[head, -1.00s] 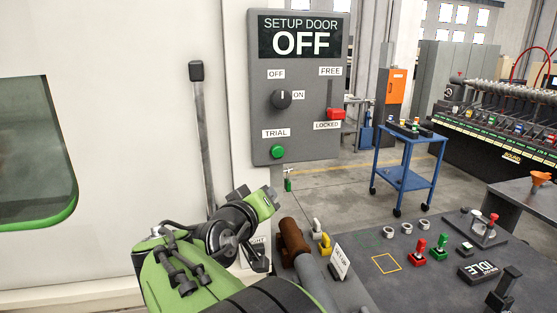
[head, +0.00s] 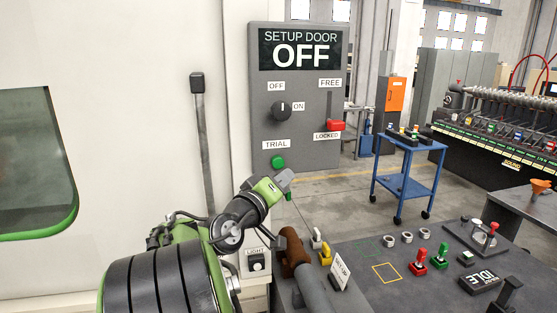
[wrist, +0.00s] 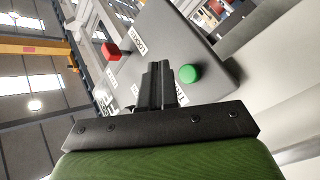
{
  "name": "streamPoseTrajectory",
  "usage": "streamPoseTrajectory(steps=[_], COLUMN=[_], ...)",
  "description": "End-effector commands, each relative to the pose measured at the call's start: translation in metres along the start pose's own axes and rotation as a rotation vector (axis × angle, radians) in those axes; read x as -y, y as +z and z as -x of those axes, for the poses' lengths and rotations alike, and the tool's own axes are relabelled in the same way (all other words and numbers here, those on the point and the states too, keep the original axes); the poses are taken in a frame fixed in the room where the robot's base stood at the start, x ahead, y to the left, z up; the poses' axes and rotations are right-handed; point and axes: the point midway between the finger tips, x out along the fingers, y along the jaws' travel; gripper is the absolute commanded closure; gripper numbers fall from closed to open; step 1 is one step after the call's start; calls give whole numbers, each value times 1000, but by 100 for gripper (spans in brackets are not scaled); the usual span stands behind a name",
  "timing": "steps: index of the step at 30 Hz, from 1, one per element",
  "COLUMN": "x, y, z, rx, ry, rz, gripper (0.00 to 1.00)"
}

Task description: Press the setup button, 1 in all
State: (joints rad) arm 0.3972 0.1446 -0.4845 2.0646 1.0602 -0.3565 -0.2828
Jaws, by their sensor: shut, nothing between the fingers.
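A grey panel (head: 318,100) has a display reading SETUP DOOR OFF. A green round button (head: 278,162) sits low on it under a TRIAL label. The green button (wrist: 190,74) also shows in the wrist view, just right of my fingertips. My gripper (head: 286,179) is shut and empty, just below the green button in the head view. My closed fingers (wrist: 159,75) point toward the panel; I cannot tell whether they touch it.
The panel also has a black knob (head: 281,110) and a red-handled lever (head: 332,125) at LOCKED. A brown cylinder (head: 293,250) stands near my arm. The dark table (head: 410,295) holds several small coloured parts. A blue cart (head: 410,185) stands behind.

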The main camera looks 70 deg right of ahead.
Motion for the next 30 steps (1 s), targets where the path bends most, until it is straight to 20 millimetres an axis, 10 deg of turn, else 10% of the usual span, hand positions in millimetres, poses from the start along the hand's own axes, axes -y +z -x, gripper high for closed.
streamPoseTrajectory(steps=[30], x=[19], y=[-19], z=[-26], rx=[1], ry=[0], rz=[0], gripper=[100])
